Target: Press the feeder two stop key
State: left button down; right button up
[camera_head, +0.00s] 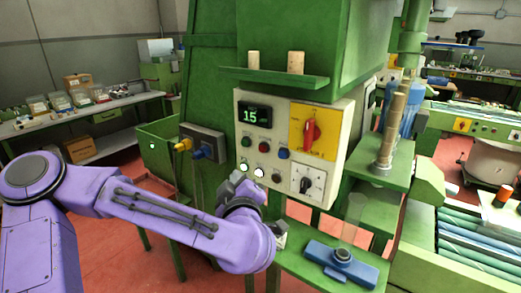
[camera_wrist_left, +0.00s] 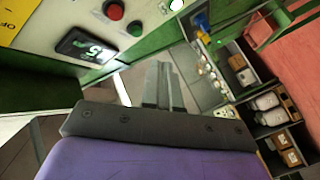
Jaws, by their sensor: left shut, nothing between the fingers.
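The key labels are too small to read, so I cannot tell which is the feeder two stop key. My left gripper (camera_head: 240,184) is at the panel's lower left corner, shut and empty. In the left wrist view its fingers (camera_wrist_left: 163,72) point past the panel, with a red button (camera_wrist_left: 115,11) and green button (camera_wrist_left: 135,28) at upper left.
A yellow plate with a red rotary switch (camera_head: 311,130) is on the panel's right. A grey box (camera_head: 203,142) with yellow and blue connectors sits left of the panel.

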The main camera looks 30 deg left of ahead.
aim_at(262, 149)
pick_arm(q)
jog(key=shift+s+a+r+n, duration=0.2)
jog(key=shift+a+r+n, duration=0.1)
jog(key=shift+r, duration=0.3)
jog(key=shift+s+a+r+n, duration=0.15)
jog(key=shift+a+r+n, duration=0.1)
jog(key=shift+r, duration=0.3)
jog(key=shift+w, duration=0.1)
jog(key=w, duration=0.8)
jog(key=shift+w+d+p, duration=0.3)
jog(key=shift+d+p, duration=0.05)
jog(key=shift+p, duration=0.05)
jog(key=shift+w, duration=0.1)
dwell(0.8)
jog(key=shift+w, duration=0.3)
